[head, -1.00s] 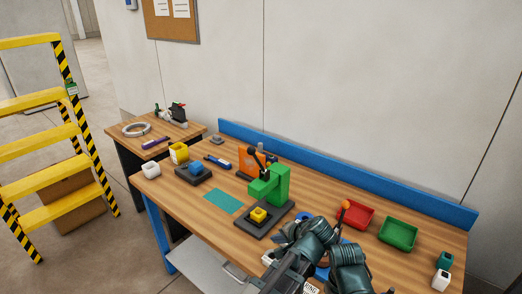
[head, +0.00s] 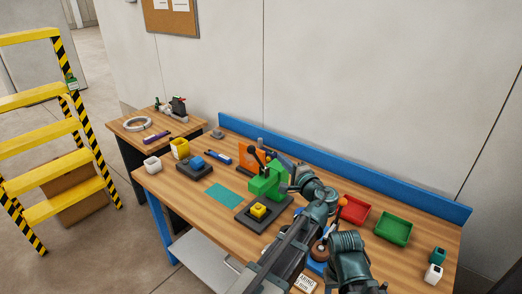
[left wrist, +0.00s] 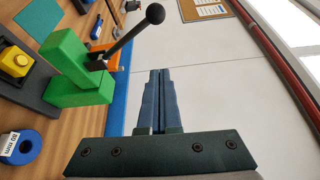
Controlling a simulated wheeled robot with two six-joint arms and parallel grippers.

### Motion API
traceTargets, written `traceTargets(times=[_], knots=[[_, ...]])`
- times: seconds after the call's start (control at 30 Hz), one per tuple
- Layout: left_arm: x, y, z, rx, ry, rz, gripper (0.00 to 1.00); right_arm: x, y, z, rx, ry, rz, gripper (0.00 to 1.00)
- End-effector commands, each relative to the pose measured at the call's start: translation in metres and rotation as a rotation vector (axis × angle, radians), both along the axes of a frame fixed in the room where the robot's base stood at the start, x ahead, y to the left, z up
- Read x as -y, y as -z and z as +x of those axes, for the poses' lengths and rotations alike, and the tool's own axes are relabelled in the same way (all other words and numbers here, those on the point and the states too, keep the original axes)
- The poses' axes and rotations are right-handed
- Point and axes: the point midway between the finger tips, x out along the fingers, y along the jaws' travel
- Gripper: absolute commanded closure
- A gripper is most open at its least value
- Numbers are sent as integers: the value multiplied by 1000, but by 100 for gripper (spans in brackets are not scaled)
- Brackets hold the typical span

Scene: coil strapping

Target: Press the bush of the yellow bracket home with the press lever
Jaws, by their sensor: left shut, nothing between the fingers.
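The green press (head: 266,183) stands on a dark base on the bench, and also shows in the left wrist view (left wrist: 75,70). Its black press lever (head: 256,157) slants up to a ball knob; in the left wrist view the lever (left wrist: 122,40) rises toward the top. The yellow bracket (head: 258,210) sits on the press base, and at the left edge of the wrist view (left wrist: 14,62). Its bush cannot be made out clearly. My left gripper (left wrist: 160,72) is shut and empty, beside the lever and apart from it in the picture. My right gripper is not seen.
An orange block (head: 252,158) stands behind the press. A blue part on a dark block (head: 195,168) and a teal mat (head: 225,194) lie left of it. A blue ledge (head: 400,190) edges the back.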

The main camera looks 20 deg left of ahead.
Motion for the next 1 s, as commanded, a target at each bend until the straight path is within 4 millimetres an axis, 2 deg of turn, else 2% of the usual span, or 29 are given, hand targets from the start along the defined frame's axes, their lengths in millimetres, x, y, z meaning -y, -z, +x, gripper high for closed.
traceTargets(times=[0.13, 0.27, 0.7, 0.73, 0.8, 1.0], knots=[[-3, 0, 3, 0, -1, -1, 100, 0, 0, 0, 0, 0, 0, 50], [-13, 1, 15, 0, -3, -1, 100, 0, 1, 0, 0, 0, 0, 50], [-74, 3, 74, -1, -3, -2, 100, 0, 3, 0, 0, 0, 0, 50], [-76, 2, 61, -1, -2, -2, 100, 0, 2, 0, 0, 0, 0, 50], [-80, 1, 51, -1, -1, -2, 100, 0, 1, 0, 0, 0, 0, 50], [-87, 1, 37, -1, -1, -2, 100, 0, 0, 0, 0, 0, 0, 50]])
